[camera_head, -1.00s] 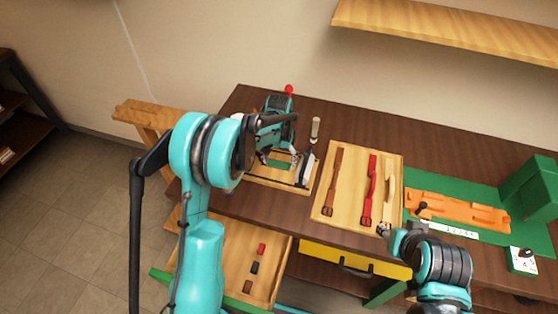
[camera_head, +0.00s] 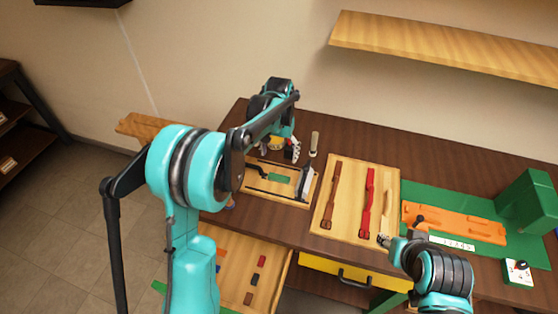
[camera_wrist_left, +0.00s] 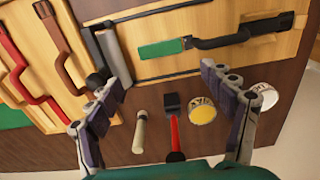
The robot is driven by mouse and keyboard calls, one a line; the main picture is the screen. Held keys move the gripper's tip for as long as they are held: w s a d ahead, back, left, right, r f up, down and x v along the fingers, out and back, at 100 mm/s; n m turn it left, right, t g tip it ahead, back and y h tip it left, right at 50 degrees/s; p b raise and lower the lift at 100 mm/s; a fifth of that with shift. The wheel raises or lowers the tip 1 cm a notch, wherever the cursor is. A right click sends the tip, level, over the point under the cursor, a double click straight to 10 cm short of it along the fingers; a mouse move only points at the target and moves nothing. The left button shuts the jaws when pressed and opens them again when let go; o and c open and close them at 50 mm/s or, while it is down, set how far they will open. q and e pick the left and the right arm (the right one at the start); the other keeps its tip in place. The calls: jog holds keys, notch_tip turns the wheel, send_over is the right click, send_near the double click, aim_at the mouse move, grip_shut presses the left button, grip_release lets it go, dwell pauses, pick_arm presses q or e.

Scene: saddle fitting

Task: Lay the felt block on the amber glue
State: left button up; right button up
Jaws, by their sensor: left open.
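I cannot make out a felt block or amber glue for certain. A flat green piece (camera_head: 280,178) lies on a wooden board (camera_head: 300,200) beside a black-handled tool, and it also shows in the left wrist view (camera_wrist_left: 160,50). My left gripper (camera_wrist_left: 170,105) is open and empty, above the table past that board's far edge. Between its fingers show a red-handled hammer (camera_wrist_left: 175,135), a pale cylinder (camera_wrist_left: 139,135) and a yellow-topped tin (camera_wrist_left: 202,111). My right gripper (camera_head: 382,240) is by the strap board's front right corner; its jaws are too small to read.
An open drawer (camera_head: 225,298) at the front holds several small coloured blocks. A strap board (camera_head: 349,200) lies mid-table. A green mat (camera_head: 425,193) bears an orange part (camera_head: 455,222). A white tin (camera_wrist_left: 265,95) stands by the left gripper. A shelf (camera_head: 440,50) overhangs the wall side.

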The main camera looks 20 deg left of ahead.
pick_arm(q)
jog(key=s+r+t, duration=0.3)
jog(key=s+r, duration=0.6)
jog(key=s, duration=0.3)
jog(key=s+f+t, duration=0.1)
jog(key=s+t, duration=0.3)
jog(key=s, duration=1)
jog(key=shift+f, duration=0.4)
jog(key=shift+a, duration=0.1)
